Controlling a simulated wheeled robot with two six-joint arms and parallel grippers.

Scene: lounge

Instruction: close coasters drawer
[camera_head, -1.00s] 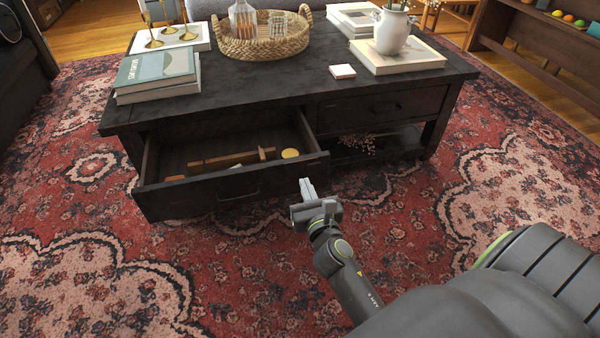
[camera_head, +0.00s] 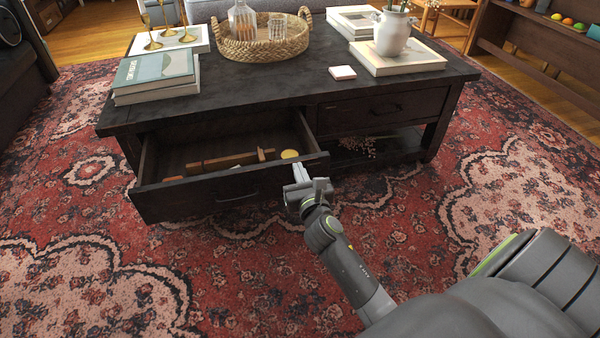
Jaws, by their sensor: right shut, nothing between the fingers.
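The coasters drawer (camera_head: 190,200) is the left drawer of the dark coffee table, and it stands pulled well out. Its handle (camera_head: 238,197) is on the front panel. My right gripper (camera_head: 299,172) is shut and empty, at the right end of the drawer front. Its fingertips overlap the front panel's upper edge in the picture; I cannot tell whether they touch it. My left gripper is not in view.
The coffee table (camera_head: 270,88) carries books (camera_head: 155,75), a woven tray (camera_head: 250,48), a white coaster stack (camera_head: 342,72) and a white vase (camera_head: 392,35). A shut drawer (camera_head: 375,108) is at right. Patterned rug (camera_head: 420,250) lies clear in front.

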